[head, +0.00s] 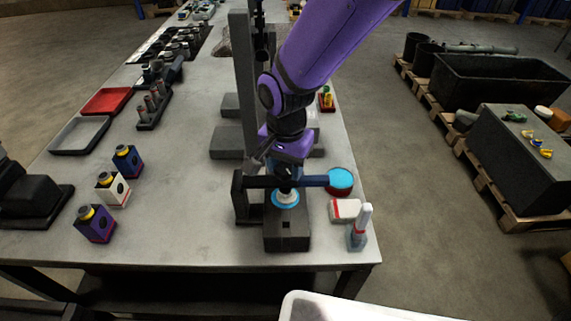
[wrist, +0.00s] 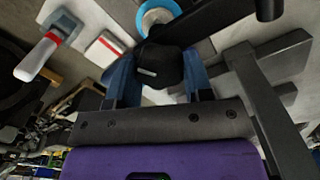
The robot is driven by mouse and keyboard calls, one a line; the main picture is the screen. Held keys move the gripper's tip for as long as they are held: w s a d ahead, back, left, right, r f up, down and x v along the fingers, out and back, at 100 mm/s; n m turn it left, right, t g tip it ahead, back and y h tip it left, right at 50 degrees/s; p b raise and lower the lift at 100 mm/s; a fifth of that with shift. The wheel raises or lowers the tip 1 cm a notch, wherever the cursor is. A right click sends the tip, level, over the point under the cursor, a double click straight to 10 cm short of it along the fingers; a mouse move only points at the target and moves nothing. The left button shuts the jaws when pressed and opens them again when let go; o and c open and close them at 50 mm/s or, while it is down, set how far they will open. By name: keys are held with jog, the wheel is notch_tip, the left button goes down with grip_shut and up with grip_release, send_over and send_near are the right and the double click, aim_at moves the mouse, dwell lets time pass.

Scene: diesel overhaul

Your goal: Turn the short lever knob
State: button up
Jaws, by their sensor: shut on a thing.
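The short lever knob (wrist: 160,68) is a black rounded knob between the two blue fingers of my gripper (wrist: 158,78) in the wrist view. The fingers are shut on it, one on each side. A black arm (wrist: 215,22) runs from near the knob to the upper right. In the head view my gripper (head: 287,173) is above the dark fixture (head: 287,238) at the table's near edge, and my wrist hides most of the knob. A blue ring with a white centre (head: 286,198) sits on the fixture just below; the blue ring (wrist: 148,8) also shows in the wrist view.
A dark upright post (head: 247,80) stands close left of my arm. Several bottles (head: 114,187) stand left, with clear tabletop between.

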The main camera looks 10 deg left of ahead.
aim_at(286, 167)
jog(key=m, duration=0.4)
jog(key=shift+m, duration=2.2)
jog(key=o, duration=0.9)
notch_tip(286, 167, up, 11)
jog(key=shift+d+f, duration=0.1)
